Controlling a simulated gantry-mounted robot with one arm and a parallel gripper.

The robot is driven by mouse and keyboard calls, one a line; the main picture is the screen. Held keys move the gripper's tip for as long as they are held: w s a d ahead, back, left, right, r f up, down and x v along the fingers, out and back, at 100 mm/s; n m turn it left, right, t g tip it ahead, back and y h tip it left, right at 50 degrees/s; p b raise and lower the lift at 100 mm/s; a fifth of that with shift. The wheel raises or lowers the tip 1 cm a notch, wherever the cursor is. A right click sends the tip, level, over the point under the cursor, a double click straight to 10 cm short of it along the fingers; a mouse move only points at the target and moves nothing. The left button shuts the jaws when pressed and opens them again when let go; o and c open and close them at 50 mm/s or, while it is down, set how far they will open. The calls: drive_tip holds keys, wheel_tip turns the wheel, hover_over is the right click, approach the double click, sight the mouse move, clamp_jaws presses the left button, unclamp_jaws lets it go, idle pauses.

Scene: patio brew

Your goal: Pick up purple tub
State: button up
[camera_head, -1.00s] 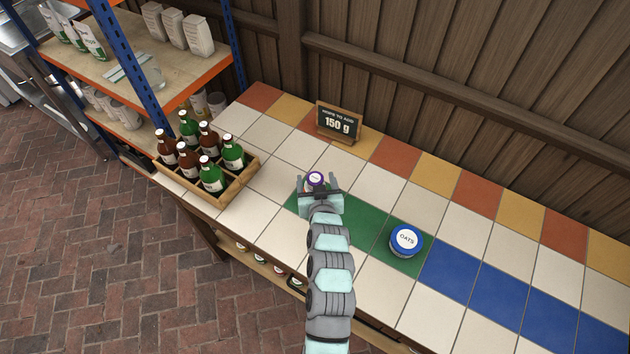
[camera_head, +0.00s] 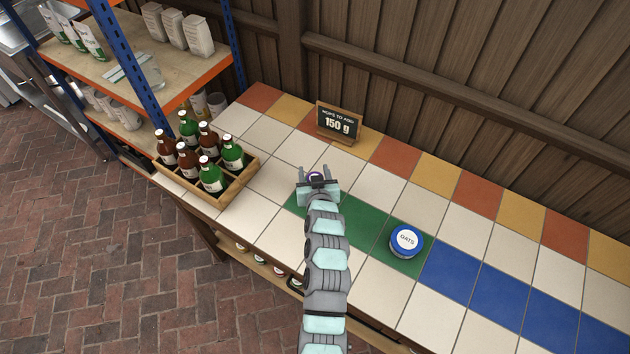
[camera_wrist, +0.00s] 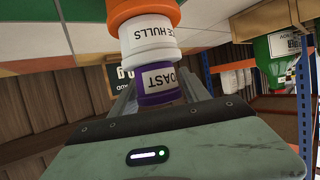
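The purple tub (camera_head: 315,176) shows only as a small top between my fingers in the head view. In the wrist view the purple tub (camera_wrist: 159,84), with a white label partly reading "OAST", sits between the fingers, upside down in the picture. It is the top of a stack, on a white tub (camera_wrist: 150,39) labelled "HULLS" and an orange-rimmed tub (camera_wrist: 140,10). My gripper (camera_head: 315,171) is open, with one finger on each side of the purple tub. Contact with the tub cannot be made out.
A blue-lidded oats tub (camera_head: 405,241) stands on the green tiles to the right. A wooden crate (camera_head: 222,194) of bottles is at the left. A sign (camera_head: 339,121) reading "150 g" stands behind. The white and blue tiles at the right are clear.

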drive_tip(key=c, duration=1)
